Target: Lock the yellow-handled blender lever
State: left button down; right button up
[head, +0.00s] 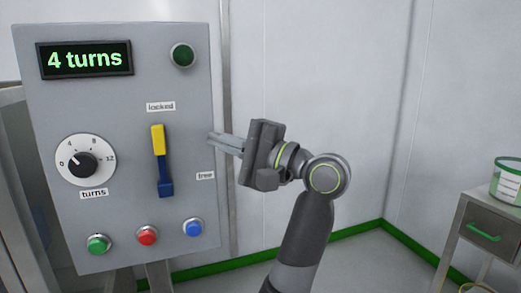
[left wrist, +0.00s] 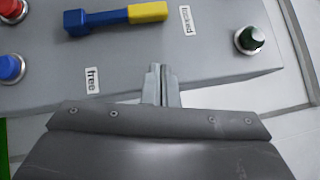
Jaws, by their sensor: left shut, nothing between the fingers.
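The blender lever (head: 162,165) is on the grey control panel in the head view. It has a yellow handle end (head: 158,139) pointing up toward the "locked" label (head: 160,106) and a blue lower part. In the left wrist view the lever (left wrist: 116,19) lies sideways, its yellow end beside the "locked" label (left wrist: 186,20). My left gripper (head: 212,138) is shut and empty, to the right of the lever near the panel's right edge, apart from it. Its closed fingers also show in the left wrist view (left wrist: 160,72). My right gripper is not in view.
The panel (head: 110,190) carries a display (head: 85,59) reading "4 turns", a dial (head: 84,160), a "free" label (head: 205,175), a dark green lamp or button (head: 183,55), and green, red and blue buttons along the bottom. A metal cabinet (head: 480,235) with a tub stands at right.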

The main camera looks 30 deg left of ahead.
pick_arm(q)
jog(key=d, duration=0.6)
jog(key=shift+d+r+b, duration=0.15)
jog(key=shift+d+b, duration=0.15)
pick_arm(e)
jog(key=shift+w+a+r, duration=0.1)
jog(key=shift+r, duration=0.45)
